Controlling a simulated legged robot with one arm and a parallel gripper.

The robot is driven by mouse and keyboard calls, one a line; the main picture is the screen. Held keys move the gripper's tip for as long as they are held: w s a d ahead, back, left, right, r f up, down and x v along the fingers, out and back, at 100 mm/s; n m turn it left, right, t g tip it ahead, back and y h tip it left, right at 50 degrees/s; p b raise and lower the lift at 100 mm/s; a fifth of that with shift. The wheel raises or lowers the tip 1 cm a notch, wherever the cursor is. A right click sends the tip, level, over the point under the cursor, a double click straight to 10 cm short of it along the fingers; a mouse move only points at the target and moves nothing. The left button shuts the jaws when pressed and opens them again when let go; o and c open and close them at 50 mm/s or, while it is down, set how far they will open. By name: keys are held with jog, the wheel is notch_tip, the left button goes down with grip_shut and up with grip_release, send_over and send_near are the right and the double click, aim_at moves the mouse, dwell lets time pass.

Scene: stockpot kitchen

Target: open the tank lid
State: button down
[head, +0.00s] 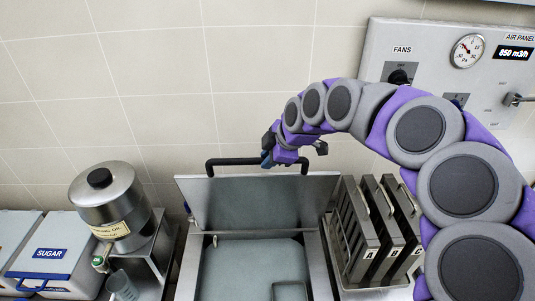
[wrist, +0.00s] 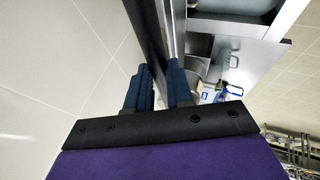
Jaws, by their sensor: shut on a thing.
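The tank lid (head: 322,188) is a steel plate standing raised and steeply tilted at the back of the tank (head: 318,270) in the head view. Its black bar handle (head: 232,161) runs along the top edge. My gripper (head: 267,158) is at the middle of that bar. In the wrist view, my two blue fingers (wrist: 160,85) are on either side of the dark handle bar (wrist: 147,28), shut on it. The tank's inside shows pale grey below the lid. The contact at the fingertips is partly hidden.
A steel oil canister (head: 105,205) on a stand and a sugar bin (head: 50,262) are left of the tank. Upright lettered racks (head: 362,235) stand close on its right. A wall panel (head: 425,50) with a gauge is at upper right, behind my arm. Tiled wall is behind the lid.

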jog(key=shift+s+f+b, duration=0.2)
jog(key=shift+s+b, duration=0.05)
jog(key=shift+s, duration=0.35)
jog(key=shift+s+f+b, duration=0.15)
jog(key=shift+s+b, duration=0.05)
jog(key=shift+s, duration=0.4)
jog(key=c, duration=1)
grip_release()
jog(key=shift+r, duration=0.1)
jog(key=v, duration=0.8)
jog(key=p+v, duration=0.1)
jog(key=v, duration=0.8)
jog(key=shift+s+d, duration=0.1)
jog(key=shift+s, duration=0.15)
